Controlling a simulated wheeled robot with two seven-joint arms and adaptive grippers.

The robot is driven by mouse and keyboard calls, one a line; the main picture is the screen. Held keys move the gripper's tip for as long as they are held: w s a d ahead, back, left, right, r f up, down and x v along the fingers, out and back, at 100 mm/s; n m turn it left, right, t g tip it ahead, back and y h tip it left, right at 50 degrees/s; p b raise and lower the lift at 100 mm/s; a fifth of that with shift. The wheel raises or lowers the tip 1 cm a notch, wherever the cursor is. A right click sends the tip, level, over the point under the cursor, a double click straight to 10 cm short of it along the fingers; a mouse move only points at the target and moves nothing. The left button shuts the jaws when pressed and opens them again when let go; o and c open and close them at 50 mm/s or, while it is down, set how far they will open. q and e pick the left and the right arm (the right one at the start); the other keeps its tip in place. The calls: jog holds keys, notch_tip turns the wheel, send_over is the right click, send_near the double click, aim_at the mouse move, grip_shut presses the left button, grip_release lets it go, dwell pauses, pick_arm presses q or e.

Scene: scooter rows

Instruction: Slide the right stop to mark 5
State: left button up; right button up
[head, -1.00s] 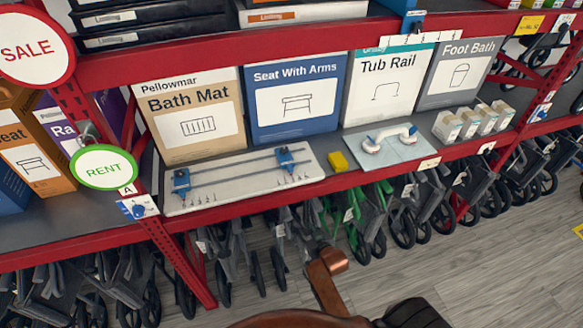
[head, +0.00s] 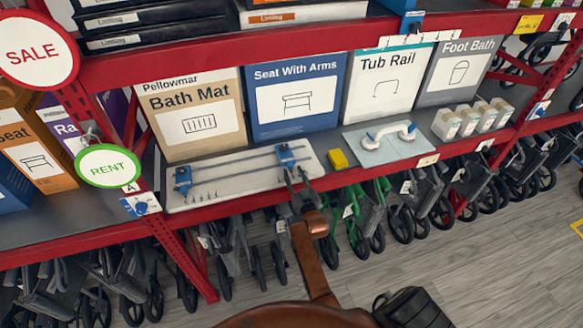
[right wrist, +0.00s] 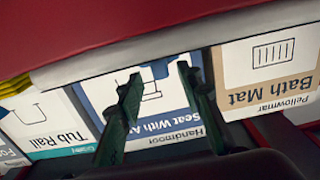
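A pale board (head: 232,182) with two long rails lies on the red-edged shelf. The right stop (head: 286,155), a blue block, sits on the rails near the board's right end. A similar left stop (head: 183,177) sits near the left end. Short marks (head: 203,196) show near the board's front left; their numbers are too small to read. My right gripper (head: 296,177) is at the shelf's front edge, just in front of the right stop. In the right wrist view its fingers (right wrist: 159,73) are apart, with a blue part between them in the picture. Contact cannot be told. My left gripper is out of view.
Large boxes, including Seat With Arms (head: 296,97), stand behind. A green RENT sign (head: 108,166) hangs at left.

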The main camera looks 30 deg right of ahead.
aim_at(291, 167)
jog(key=shift+x, duration=1.75)
jog(key=shift+c, duration=0.6)
grip_shut()
